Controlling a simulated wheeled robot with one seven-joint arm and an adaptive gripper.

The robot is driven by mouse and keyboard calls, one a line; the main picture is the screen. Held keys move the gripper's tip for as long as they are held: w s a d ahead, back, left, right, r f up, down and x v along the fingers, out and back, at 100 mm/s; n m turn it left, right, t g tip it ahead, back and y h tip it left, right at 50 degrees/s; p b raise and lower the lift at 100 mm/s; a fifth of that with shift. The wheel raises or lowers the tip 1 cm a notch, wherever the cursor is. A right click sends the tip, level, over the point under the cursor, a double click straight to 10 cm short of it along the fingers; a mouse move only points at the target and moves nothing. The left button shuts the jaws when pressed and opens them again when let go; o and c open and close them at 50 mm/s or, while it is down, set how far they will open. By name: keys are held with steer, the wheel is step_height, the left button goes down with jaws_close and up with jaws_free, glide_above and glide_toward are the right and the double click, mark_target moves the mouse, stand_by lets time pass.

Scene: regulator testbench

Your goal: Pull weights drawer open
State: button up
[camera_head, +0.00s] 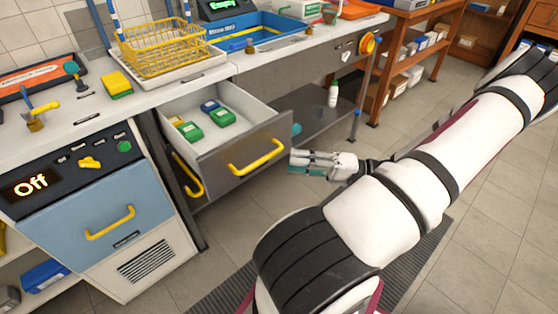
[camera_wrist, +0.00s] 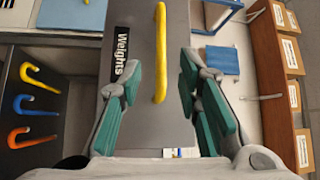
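The weights drawer (camera_head: 240,150) is grey-fronted and stands open in the head view, with green, blue and yellow pieces inside. Its yellow handle (camera_head: 256,158) is on the front. In the wrist view the drawer front (camera_wrist: 140,40) bears the label "Weights". The yellow handle (camera_wrist: 160,50) lies between the two finger lines, with clear gaps on both sides. My gripper (camera_head: 298,163) is just right of the drawer front. Its green-padded fingers (camera_wrist: 160,82) are apart and hold nothing. I cannot tell how far the handle is from the fingertips in depth.
A blue-fronted cabinet (camera_head: 100,215) with an "Off" display stands left of the drawer. A yellow wire basket (camera_head: 160,45) and a blue tray (camera_head: 255,35) are on the bench above. A lower shelf with a white bottle (camera_head: 333,95) is behind my gripper. The floor at right has free room.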

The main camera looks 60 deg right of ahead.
steer(key=shift+v, duration=1.45)
steer(key=w+a+r+n+g+y, duration=0.1)
steer(key=w+a+r+n+g, duration=0.2)
steer(key=a+r+g, duration=0.45)
steer(key=w+a+r+n+g, duration=0.3)
steer(key=w+a+r+g, duration=0.1)
steer(key=a+g, duration=0.55)
steer(key=s+a+r+n+h, duration=0.4)
steer(key=s+a+r+h, duration=0.5)
steer(key=a+h, duration=0.25)
step_height(320, 180, up, 20)
steer(key=t+y+p, duration=0.1)
steer(key=t+p, duration=0.3)
steer(key=p, duration=1.4)
steer(key=shift+a+n, duration=0.3)
steer(key=shift+a, duration=0.1)
